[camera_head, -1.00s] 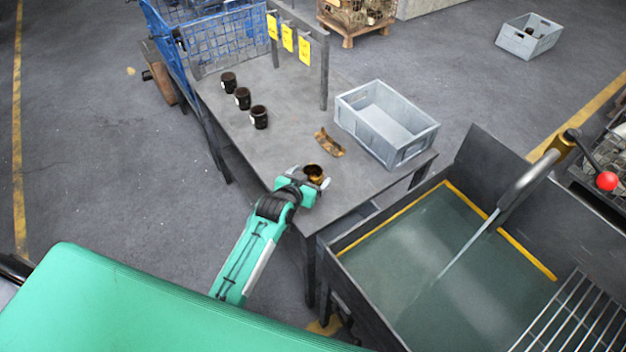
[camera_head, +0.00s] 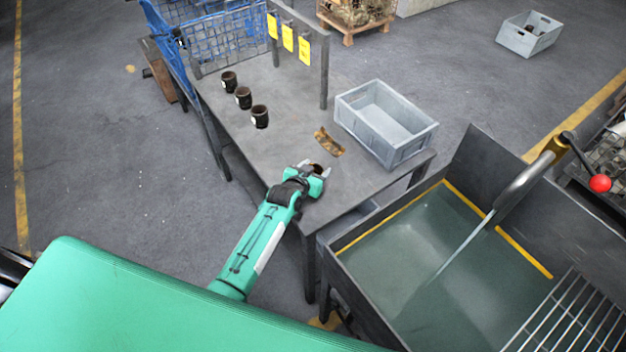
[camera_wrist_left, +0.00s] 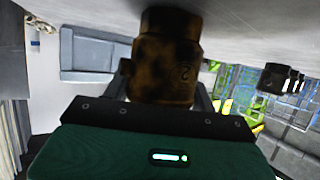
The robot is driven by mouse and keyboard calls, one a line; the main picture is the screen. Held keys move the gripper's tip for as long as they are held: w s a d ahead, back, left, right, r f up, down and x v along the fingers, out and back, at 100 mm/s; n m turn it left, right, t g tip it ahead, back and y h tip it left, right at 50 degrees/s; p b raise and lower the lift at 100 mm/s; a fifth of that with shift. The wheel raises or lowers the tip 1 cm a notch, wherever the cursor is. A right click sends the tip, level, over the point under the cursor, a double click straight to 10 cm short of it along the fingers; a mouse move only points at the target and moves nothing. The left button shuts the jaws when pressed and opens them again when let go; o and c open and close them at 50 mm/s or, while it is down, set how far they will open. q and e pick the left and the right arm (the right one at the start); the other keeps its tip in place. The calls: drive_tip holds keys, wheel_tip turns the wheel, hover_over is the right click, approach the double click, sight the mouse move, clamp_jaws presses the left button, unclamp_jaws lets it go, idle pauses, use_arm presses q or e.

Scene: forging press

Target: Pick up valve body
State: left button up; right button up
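The valve body, a rusty brown and black cylindrical part (camera_head: 318,168), stands on the near end of the grey table, partly hidden by my left gripper in the head view. My left gripper (camera_head: 314,168) reaches it low from the side, with one light finger on each side of it. In the left wrist view the valve body (camera_wrist_left: 166,62) fills the space between the fingers (camera_wrist_left: 164,88), its far end at the table surface. The fingers look spread around it, very near its sides; contact is not clear. My right gripper is not in view.
Three dark cups (camera_head: 243,98) stand in a row on the table (camera_head: 285,120). A quench-like tank (camera_head: 420,260) adjoins on the right.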

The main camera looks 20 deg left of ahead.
use_arm(q)
drive_tip(key=c, duration=0.7)
drive_tip(key=shift+r, duration=0.2)
